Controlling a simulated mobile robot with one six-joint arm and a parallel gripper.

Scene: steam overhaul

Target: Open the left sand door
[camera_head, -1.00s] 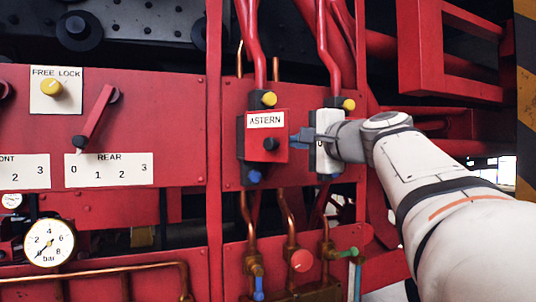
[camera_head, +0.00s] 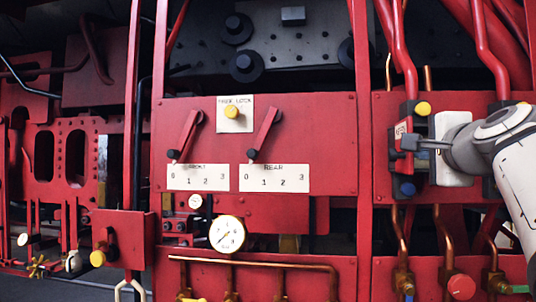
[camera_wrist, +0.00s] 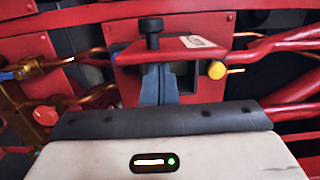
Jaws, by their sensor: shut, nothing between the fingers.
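No door marked as a sand door can be made out. My gripper (camera_head: 420,143) is at the right, with its fingers shut. Its tips are at the black knob of a small red plate (camera_head: 402,131); I cannot tell whether they touch. In the wrist view, the shut blue-grey fingers (camera_wrist: 160,78) are just below this red plate (camera_wrist: 177,48). The plate carries a white label (camera_wrist: 197,42) and a black knob (camera_wrist: 152,30) stands up from it. The fingers hold nothing.
Two red levers (camera_head: 187,135) (camera_head: 265,133) stand above number scales. A pressure gauge (camera_head: 227,234) and copper pipe (camera_head: 255,263) are below. A red box with a yellow knob (camera_head: 97,258) projects at lower left. Red pipes (camera_head: 398,45) run above the plate.

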